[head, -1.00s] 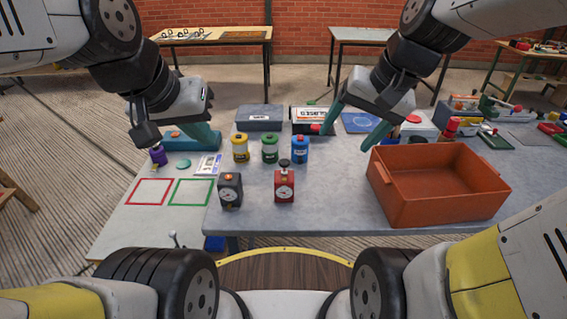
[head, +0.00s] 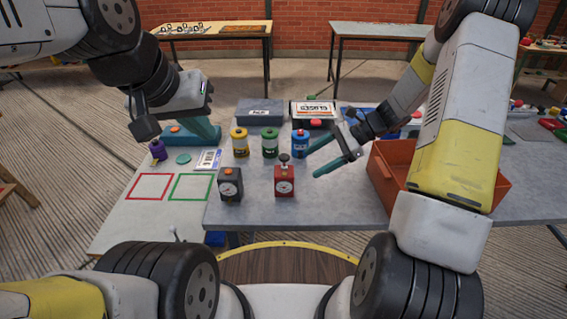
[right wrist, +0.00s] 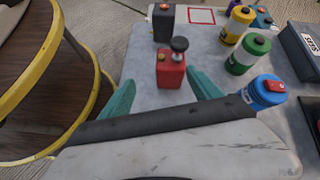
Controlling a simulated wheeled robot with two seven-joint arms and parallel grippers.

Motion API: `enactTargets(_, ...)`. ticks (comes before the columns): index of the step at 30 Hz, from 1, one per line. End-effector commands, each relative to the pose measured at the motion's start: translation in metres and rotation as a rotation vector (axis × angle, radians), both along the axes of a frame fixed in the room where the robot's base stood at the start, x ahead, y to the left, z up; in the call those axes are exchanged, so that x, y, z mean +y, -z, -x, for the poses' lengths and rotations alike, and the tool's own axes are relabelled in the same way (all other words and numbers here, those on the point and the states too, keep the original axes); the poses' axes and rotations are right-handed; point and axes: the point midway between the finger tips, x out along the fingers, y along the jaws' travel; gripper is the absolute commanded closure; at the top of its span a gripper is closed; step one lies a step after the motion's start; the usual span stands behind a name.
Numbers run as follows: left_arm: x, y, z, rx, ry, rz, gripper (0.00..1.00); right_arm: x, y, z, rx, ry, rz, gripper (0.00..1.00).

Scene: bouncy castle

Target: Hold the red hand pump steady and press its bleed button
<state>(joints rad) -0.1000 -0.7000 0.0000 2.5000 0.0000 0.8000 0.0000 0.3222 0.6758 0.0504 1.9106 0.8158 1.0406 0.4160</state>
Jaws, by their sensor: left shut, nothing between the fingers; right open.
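The red hand pump (head: 284,182) stands upright on the grey table near its front edge, with a round gauge on its front and a black knob on top. It also shows in the right wrist view (right wrist: 171,76), where a small orange button (right wrist: 162,57) sits on its top beside the knob. My right gripper (head: 316,161) is open and empty to the right of the pump, its teal fingers pointing at it. In the wrist view the pump stands ahead, between the finger directions. My left gripper (head: 212,138) is shut and empty, behind and left of the pump.
A dark pump (head: 230,184) stands left of the red one. Yellow (head: 239,143), green (head: 270,144) and blue (head: 299,144) canisters stand behind. An orange crate (head: 383,175) is at right, partly hidden by my right arm. Red and green outlined squares lie at left.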

Motion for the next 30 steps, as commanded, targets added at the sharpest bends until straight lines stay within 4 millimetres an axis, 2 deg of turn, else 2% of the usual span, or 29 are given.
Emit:
enactTargets(1,0.000,0.000,0.000,0.000,0.000,0.000,1.00,0.000,0.016,-0.004,0.044,0.035,-0.031,0.27)
enactTargets(3,0.000,0.000,0.000,0.000,0.000,0.000,1.00,0.000,0.032,-0.009,0.093,0.081,-0.066,0.27)
enactTargets(7,0.000,0.000,0.000,0.000,0.000,0.000,1.00,0.000,0.053,-0.015,0.156,0.141,-0.113,0.27)
enactTargets(13,0.000,0.000,0.000,0.000,0.000,0.000,1.00,0.002,0.066,-0.019,0.192,0.176,-0.142,0.27)
enactTargets(17,0.000,0.000,0.000,0.000,0.000,0.000,1.00,0.012,0.071,-0.019,0.194,0.177,-0.143,0.27)
enactTargets(30,0.000,0.000,0.000,0.000,0.000,0.000,1.00,0.066,0.101,-0.018,0.194,0.175,-0.142,0.27)
